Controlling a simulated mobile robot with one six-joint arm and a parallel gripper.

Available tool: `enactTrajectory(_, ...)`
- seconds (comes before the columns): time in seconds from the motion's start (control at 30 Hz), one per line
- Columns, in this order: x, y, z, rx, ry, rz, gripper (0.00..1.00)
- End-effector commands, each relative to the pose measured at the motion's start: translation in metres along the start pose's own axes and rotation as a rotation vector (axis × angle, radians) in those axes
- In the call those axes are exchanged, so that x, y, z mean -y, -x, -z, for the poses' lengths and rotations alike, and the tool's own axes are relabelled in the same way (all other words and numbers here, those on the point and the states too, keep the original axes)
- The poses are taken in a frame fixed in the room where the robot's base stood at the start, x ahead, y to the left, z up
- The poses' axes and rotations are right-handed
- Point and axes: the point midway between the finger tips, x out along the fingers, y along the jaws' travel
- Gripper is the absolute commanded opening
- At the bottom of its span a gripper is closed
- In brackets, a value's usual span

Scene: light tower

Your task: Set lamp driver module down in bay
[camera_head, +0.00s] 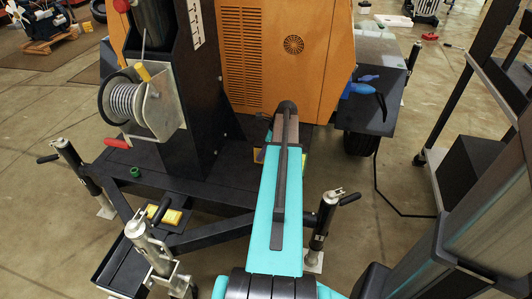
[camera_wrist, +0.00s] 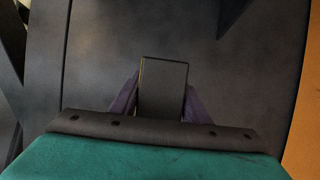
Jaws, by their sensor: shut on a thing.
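My gripper (camera_wrist: 160,98) shows in the wrist view with a purplish finger on each side of a dark, flat-faced block. The block, which I take to be the lamp driver module (camera_wrist: 163,80), is held between the fingers and stands out beyond them. Behind it is a broad dark surface (camera_wrist: 110,50) with a seam at the left. I cannot tell whether the block touches that surface. I cannot make out the bay in either view.
The orange cabinet (camera_head: 285,50) stands behind the dark mast (camera_head: 190,100) with its cable winch (camera_head: 125,102). Jack posts (camera_head: 75,170) stand around the trailer frame, one (camera_head: 322,228) close right of my arm. A yellow item (camera_head: 163,215) lies at front left. A dark rack (camera_head: 470,165) is at right.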

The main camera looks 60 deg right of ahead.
Motion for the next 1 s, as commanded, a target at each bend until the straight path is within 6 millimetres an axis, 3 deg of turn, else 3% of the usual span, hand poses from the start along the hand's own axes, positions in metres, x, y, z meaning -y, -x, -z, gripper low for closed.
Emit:
enactTrajectory(0.37,0.0,0.007,-0.003,0.001,0.0,0.001,0.0)
enactTrajectory(0.67,0.0,0.038,-0.015,0.001,0.001,0.002,0.0)
enactTrajectory(1.0,-0.042,0.043,-0.003,0.001,-0.002,0.001,0.0)
